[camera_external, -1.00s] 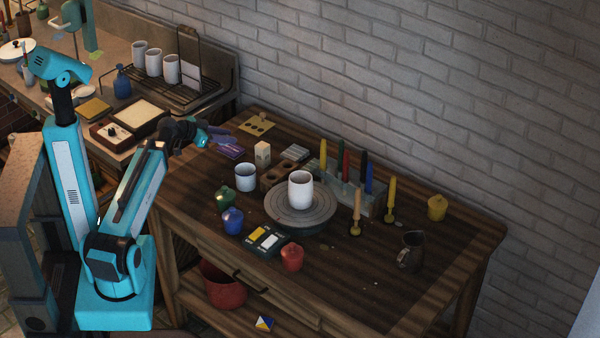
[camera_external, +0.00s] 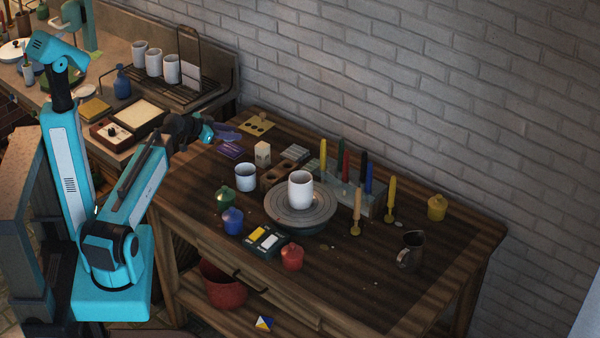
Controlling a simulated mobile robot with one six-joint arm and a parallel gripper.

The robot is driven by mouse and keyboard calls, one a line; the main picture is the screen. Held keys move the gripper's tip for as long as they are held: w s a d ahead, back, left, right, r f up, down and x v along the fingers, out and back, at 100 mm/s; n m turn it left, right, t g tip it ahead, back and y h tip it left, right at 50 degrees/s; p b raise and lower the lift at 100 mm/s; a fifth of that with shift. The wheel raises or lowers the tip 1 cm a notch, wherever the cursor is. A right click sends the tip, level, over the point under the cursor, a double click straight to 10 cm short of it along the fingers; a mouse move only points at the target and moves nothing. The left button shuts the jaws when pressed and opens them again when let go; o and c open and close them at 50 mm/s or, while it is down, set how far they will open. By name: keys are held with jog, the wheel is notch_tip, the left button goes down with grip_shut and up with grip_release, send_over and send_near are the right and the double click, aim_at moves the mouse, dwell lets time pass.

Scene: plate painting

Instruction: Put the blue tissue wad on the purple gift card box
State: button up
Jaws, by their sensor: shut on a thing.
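The purple gift card box (camera_external: 231,150) lies flat at the far left of the wooden table. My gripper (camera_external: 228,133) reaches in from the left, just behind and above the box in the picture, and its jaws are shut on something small. A bluish patch at its fingers fits the blue tissue wad, but it is dark and mostly hidden by the fingers. No other blue wad shows on the table. The box top shows bare, with nothing seen on it.
A yellow card with holes (camera_external: 257,124) lies behind the gripper. A pale carton (camera_external: 262,154) and a white cup (camera_external: 246,177) stand right of and in front of the box. A turntable (camera_external: 300,205) with a white cup fills the table's middle.

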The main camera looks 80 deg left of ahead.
jog(key=shift+f, duration=1.75)
jog(key=o, duration=1)
jog(key=shift+s+d, duration=0.1)
jog(key=v, duration=0.6)
jog(key=shift+b, duration=0.85)
jog(key=shift+b, duration=0.3)
